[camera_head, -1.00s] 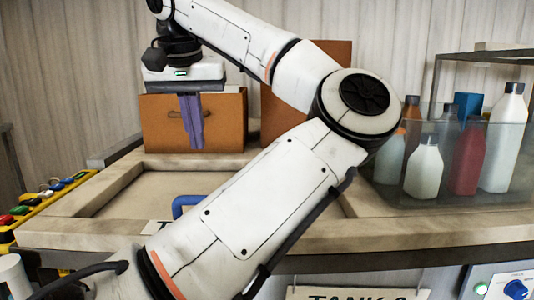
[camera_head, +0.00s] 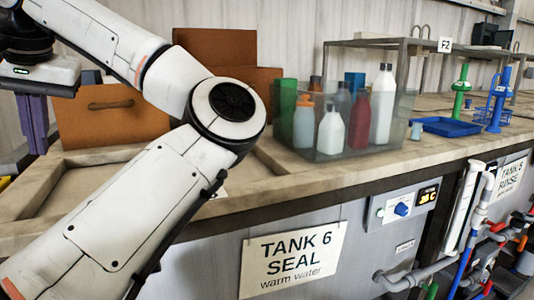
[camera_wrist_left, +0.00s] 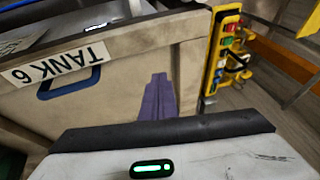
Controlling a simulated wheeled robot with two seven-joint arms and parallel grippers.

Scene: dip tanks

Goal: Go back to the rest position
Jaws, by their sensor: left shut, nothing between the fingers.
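My left gripper (camera_head: 36,150) is at the left edge of the head view, with its purple fingers pointing down, shut and empty. It hangs over the left part of tank 6 (camera_head: 50,185), in front of a brown box (camera_head: 113,125). In the left wrist view the shut fingers (camera_wrist_left: 157,78) show against the beige tank side, near an upside-down "TANK 6" label (camera_wrist_left: 58,65). My left arm crosses the left half of the head view and hides part of the tank. My right gripper is not in view.
A clear bin (camera_head: 330,140) of several bottles stands right of my arm on the counter. Farther right are a blue tray (camera_head: 445,127) and green and blue stands. A yellow button panel (camera_wrist_left: 226,50) shows in the wrist view. The "TANK 6 SEAL" sign (camera_head: 293,260) hangs on the front.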

